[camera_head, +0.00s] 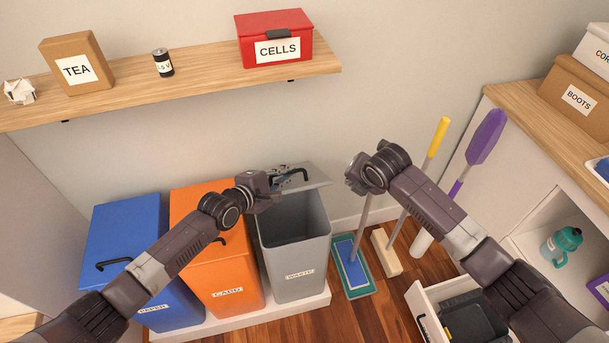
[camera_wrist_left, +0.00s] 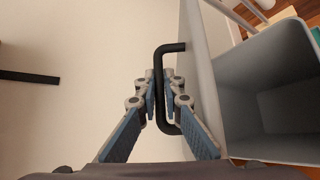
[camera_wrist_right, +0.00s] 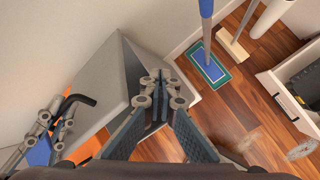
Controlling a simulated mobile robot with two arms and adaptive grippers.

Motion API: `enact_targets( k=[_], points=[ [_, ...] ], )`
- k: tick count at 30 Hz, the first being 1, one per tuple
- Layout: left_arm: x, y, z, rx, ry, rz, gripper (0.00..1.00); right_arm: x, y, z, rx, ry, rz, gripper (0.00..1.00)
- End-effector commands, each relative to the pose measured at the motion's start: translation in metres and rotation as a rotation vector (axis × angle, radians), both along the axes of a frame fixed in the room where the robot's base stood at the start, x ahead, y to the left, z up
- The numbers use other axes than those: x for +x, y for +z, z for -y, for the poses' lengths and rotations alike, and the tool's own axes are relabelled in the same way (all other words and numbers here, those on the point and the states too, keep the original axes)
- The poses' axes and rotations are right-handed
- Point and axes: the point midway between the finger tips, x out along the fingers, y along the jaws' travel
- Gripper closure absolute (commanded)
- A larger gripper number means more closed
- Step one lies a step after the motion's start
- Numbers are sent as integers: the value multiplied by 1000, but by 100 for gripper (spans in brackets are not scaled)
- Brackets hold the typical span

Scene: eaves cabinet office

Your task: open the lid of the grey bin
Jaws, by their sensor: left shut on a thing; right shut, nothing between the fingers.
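The grey bin (camera_head: 298,268), labelled WASTE, stands at the right end of a row of three bins. Its lid (camera_head: 318,184) is swung up at the back, and the bin's empty-looking inside shows. My left gripper (camera_head: 288,177) is shut on the lid's black handle (camera_wrist_left: 161,88). In the left wrist view the handle runs between the fingers, with the lid edge-on (camera_wrist_left: 198,85) beside it. My right gripper (camera_wrist_right: 150,88) is shut and empty, to the right of the lid in the head view. In the right wrist view it is in front of the lid, hiding part of it.
An orange bin (camera_head: 221,275) and a blue bin (camera_head: 128,225) stand shut to the left. A wooden shelf (camera_head: 200,83) crosses the wall above. A mop (camera_head: 352,263) and a broom (camera_head: 386,254) stand right of the grey bin. An open drawer (camera_head: 425,315) lies lower right.

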Motion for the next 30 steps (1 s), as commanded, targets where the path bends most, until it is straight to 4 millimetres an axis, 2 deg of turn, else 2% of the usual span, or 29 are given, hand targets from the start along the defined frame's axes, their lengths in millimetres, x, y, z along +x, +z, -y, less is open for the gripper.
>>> enact_targets(
  k=[1,2,4,7,9,12,17,30],
  points=[
    [0,0,-1,1,1,0,100,4,26,-7,-64,99,31,100],
    [0,0,-1,1,1,0,100,2,37,-13,-102,159,42,100],
    [0,0,-1,1,1,0,100,-8,62,-41,-188,315,72,100],
    [0,-1,-1,1,0,-1,100,-32,83,-82,-285,490,103,100],
    [0,-1,-1,1,0,-1,100,-44,92,-99,-331,568,118,100],
    [0,-1,-1,1,0,-1,100,-54,98,-112,-370,632,131,100],
    [0,-1,-1,1,1,-1,100,-52,90,-118,-383,653,132,100],
    [0,-1,-1,1,1,-1,100,-14,33,-130,-380,649,132,100]
  ],
)
